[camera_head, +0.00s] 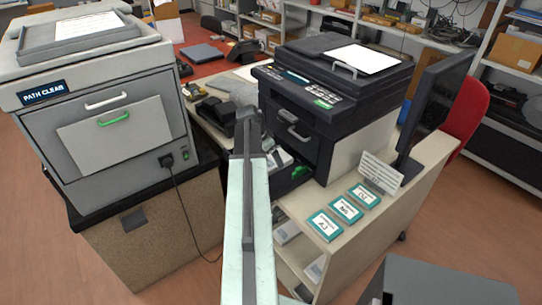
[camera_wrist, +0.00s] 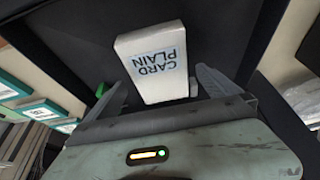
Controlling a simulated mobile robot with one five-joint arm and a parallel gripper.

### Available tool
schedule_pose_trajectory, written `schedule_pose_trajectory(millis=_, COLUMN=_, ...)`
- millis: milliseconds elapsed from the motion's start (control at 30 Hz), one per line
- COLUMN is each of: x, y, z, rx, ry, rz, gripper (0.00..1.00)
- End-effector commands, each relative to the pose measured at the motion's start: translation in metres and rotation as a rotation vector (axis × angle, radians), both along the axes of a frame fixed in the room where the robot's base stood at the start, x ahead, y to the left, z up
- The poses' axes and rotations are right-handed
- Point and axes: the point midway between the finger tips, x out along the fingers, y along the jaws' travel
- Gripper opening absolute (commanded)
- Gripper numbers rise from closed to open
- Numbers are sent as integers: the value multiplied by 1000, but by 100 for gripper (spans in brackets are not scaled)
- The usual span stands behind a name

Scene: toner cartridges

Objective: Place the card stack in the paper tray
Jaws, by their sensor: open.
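The card stack (camera_wrist: 153,60) is a white block labelled CARD PLAIN. In the wrist view it lies on the black floor of the paper tray (camera_wrist: 78,32), close to a green piece. My gripper (camera_wrist: 160,80) is open, with one grey finger on each side of the stack and a visible gap at the right finger. In the head view the black tray (camera_head: 292,184) juts from the front of the black printer, and a white block that looks like the stack (camera_head: 283,157) shows beside my arm. My arm hides most of the gripper there.
The black printer (camera_head: 330,100) stands behind the tray, with a monitor (camera_head: 435,100) to its right. Teal-edged labelled cards (camera_head: 345,208) lie on the desk at the front right. A grey machine (camera_head: 110,110) marked PATH CLEAR stands at the left.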

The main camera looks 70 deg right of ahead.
Motion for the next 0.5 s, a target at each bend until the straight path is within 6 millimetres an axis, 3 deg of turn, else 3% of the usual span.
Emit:
schedule_pose_trajectory(millis=33, x=2, y=4, z=19, rx=0, ry=0, rz=1, gripper=100)
schedule_pose_trajectory(millis=300, x=14, y=24, z=79, rx=-1, ry=1, rz=1, gripper=100)
schedule_pose_trajectory(millis=500, x=20, y=32, z=95, rx=0, ry=0, rz=-1, gripper=100)
